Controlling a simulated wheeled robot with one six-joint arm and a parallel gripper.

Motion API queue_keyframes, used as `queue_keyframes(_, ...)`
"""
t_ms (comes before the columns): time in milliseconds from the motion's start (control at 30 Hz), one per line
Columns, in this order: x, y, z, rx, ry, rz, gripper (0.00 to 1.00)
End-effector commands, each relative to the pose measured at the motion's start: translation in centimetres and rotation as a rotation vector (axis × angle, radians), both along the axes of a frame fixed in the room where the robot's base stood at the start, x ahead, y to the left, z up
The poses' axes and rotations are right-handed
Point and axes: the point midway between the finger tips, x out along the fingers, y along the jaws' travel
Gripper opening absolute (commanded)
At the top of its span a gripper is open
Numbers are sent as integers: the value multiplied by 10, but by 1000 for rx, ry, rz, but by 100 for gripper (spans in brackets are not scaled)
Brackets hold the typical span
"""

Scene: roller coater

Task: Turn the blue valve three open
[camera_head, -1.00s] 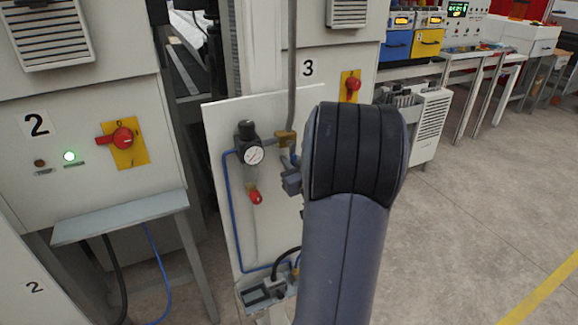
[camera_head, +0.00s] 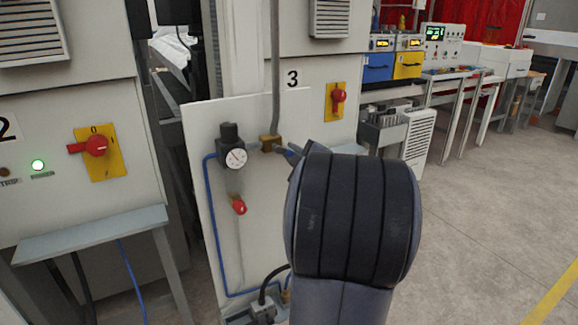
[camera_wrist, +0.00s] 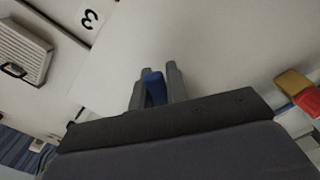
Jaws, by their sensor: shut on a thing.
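In the wrist view my gripper (camera_wrist: 157,84) has its two grey fingers on either side of a blue handle (camera_wrist: 154,88), the valve's lever. The fingers are shut on it. In the head view the gripper end (camera_head: 291,152) is mostly hidden behind my dark arm, beside a brass fitting (camera_head: 269,144) at the upper right of a white panel (camera_head: 205,118). The valve's body and the lever's exact angle cannot be made out there. The label 3 (camera_head: 292,78) is on the cabinet above; it also shows in the wrist view (camera_wrist: 90,17).
A pressure gauge (camera_head: 236,157) and a red-handled fitting (camera_head: 238,205) sit on the panel left of my arm. A red rotary switch (camera_head: 338,97) is on the cabinet behind. A grey shelf (camera_head: 90,235) juts out at left. The floor (camera_head: 480,210) at right is clear.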

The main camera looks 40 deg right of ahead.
Motion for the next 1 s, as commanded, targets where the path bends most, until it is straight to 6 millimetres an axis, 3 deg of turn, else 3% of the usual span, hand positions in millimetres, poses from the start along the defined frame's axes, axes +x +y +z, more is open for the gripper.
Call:
queue_keyframes(500, -2, -8, 23, -409, 98, 0, 0)
queue_keyframes(1000, -2, -9, 32, -546, 132, 0, 0)
